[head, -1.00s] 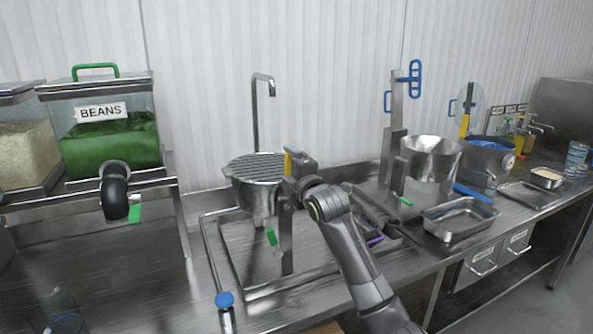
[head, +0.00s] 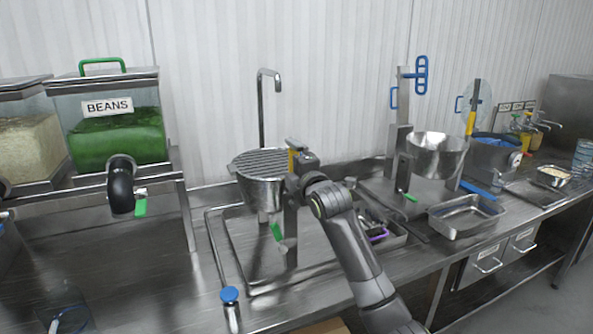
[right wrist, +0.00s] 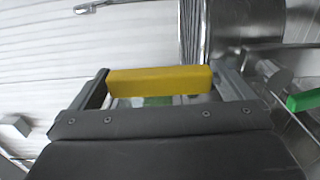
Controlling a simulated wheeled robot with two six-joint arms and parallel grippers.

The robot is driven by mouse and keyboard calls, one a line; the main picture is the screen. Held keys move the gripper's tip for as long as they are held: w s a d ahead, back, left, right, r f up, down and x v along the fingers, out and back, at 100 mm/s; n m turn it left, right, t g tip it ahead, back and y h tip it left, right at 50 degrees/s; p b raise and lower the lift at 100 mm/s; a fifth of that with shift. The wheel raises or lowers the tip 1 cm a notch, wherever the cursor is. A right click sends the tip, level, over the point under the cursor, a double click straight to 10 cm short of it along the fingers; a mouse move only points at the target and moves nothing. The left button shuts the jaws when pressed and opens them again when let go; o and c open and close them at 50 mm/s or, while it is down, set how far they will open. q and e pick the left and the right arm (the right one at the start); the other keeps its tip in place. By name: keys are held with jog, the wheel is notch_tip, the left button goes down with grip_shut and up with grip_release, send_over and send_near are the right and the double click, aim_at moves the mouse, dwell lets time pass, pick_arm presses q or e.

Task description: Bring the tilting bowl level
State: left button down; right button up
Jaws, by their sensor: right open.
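The tilting bowl (head: 262,193) is a steel bowl with a slatted top, held on a post above a steel tray in the head view. Its rim looks close to level; I cannot tell a small tilt. A yellow handle (head: 292,160) stands at its right side. My right gripper (head: 299,150) is at this handle and partly covers it. In the right wrist view, the yellow handle (right wrist: 160,80) lies between the spread fingers of my right gripper (right wrist: 163,88). A green handle (head: 277,232) hangs below the bowl. My left gripper is not in view.
A tap (head: 262,105) rises behind the bowl. A beans dispenser (head: 115,135) stands at the left. A second steel bowl (head: 436,155) on a stand and an empty steel pan (head: 466,216) are at the right. A blue-capped post (head: 230,296) stands at the front.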

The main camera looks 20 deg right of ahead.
jog(key=shift+s+d, duration=0.1)
jog(key=shift+s, duration=0.35)
jog(key=s+d+b, duration=0.1)
jog(key=s+b, duration=0.3)
jog(key=s, duration=1.2)
jog(key=shift+s, duration=0.25)
jog(key=shift+d, duration=0.1)
